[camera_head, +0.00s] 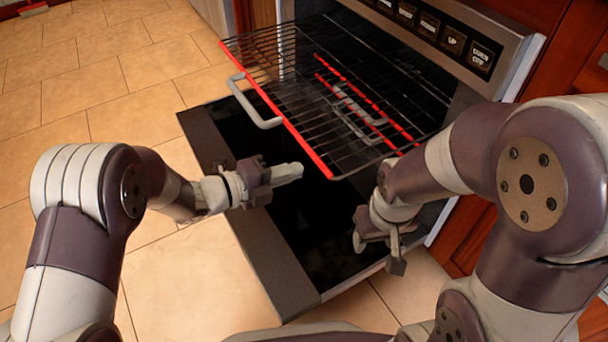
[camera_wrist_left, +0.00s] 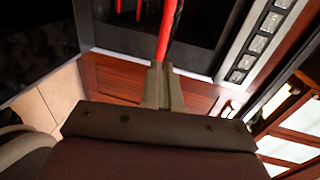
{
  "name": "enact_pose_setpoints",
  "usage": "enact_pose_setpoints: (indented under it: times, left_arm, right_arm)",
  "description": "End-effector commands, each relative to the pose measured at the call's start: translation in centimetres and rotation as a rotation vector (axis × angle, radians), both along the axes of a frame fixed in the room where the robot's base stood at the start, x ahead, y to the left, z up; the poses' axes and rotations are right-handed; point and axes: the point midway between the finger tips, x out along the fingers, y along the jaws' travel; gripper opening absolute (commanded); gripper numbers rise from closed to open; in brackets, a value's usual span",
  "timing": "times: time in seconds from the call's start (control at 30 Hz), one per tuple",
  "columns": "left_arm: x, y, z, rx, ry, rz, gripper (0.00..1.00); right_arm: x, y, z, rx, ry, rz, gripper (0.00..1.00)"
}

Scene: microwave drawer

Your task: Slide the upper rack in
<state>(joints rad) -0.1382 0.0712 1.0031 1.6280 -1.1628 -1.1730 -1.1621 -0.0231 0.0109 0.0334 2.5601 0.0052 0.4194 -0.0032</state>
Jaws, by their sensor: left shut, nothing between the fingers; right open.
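The upper rack (camera_head: 330,125) is a black wire grid with a red front bar (camera_head: 277,112), pulled partly out of the oven (camera_head: 410,60). My left gripper (camera_head: 300,170) is shut and empty, beside the near end of the red bar. In the left wrist view its shut fingers (camera_wrist_left: 162,88) overlap the end of a red bar (camera_wrist_left: 167,35); I cannot tell whether they touch. My right gripper (camera_head: 378,252) is open and empty, below the rack near the door's right edge.
The oven door (camera_head: 240,235) is lowered flat in front of the oven. Lower racks with red bars (camera_head: 365,105) sit inside. A control panel (camera_head: 440,30) runs above the opening. Wooden cabinets (camera_head: 470,240) stand at the right, and open tiled floor (camera_head: 80,90) lies at the left.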

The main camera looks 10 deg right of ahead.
Motion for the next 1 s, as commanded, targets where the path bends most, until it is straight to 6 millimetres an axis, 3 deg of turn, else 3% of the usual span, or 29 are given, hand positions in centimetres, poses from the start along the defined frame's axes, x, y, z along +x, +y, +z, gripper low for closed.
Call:
enact_pose_setpoints:
  times: [0.03, 0.3, 0.77, 1.0]
  left_arm:
    - [0.3, -0.8, -0.8, -0.001, -0.002, -0.003, 0.0]
    - [1.3, -3.1, -0.7, -0.001, -0.001, 0.0, 0.0]
    - [1.5, -3.5, -0.7, 0.0, 0.001, 0.0, 0.0]
    - [2.8, -7.0, -0.8, -0.001, -0.001, -0.003, 0.0]
  right_arm:
    - [0.0, 0.0, -1.2, 0.0, 0.0, 0.0, 0.54]
    - [0.0, 0.0, -2.4, 0.0, 0.0, 0.0, 0.54]
    - [0.0, 0.0, -2.3, 0.0, 0.0, 0.0, 0.54]
    - [0.0, 0.0, -2.7, 0.0, 0.0, 0.0, 0.54]
